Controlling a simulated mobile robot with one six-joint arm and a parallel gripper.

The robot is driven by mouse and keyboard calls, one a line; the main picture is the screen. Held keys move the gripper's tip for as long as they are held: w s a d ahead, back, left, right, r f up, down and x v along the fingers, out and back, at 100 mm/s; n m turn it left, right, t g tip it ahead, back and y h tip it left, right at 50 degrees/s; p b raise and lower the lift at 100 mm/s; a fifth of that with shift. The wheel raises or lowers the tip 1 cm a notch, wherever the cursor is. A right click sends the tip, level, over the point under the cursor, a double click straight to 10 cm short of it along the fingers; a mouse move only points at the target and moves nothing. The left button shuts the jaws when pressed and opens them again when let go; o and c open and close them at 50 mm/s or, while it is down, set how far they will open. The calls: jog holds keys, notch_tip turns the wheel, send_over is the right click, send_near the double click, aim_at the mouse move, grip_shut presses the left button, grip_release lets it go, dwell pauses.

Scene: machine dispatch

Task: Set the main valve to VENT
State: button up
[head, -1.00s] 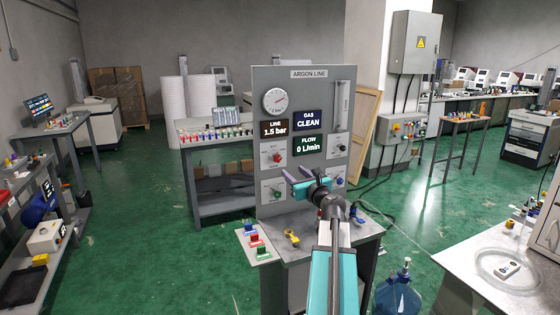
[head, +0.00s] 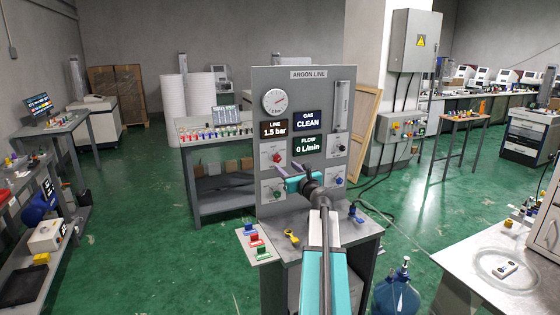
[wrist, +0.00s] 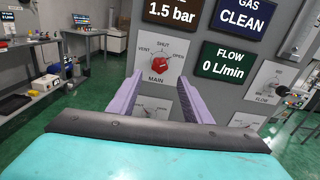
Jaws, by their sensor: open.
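The main valve is a red knob (wrist: 160,57) on a white plate marked VENT at left, SHUT at top and OPEN at right, with MAIN below. Its exact pointing is too small to tell. In the head view the red knob (head: 277,157) sits on the left of the grey ARGON LINE panel (head: 262,90). My gripper (wrist: 180,78) is open and empty. Its two purple fingers point at the panel, with the knob seen beyond and between them, nearer the left finger. In the head view my gripper (head: 289,170) is just below and right of the knob, apart from it.
Displays read LINE 1.5 bar, GAS CLEAN and FLOW 0 L/min. A yellow item (head: 291,237) and coloured tags (head: 257,243) lie at the bench's left.

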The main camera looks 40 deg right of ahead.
aim_at(280, 160)
jog(key=shift+p+x, duration=0.95)
jog(key=shift+x, duration=3.15)
jog(key=c, duration=0.9)
jog(key=shift+d, duration=0.3)
jog(key=shift+c, duration=0.8)
jog(key=shift+s+a, duration=0.1)
jog(key=shift+a, duration=0.15)
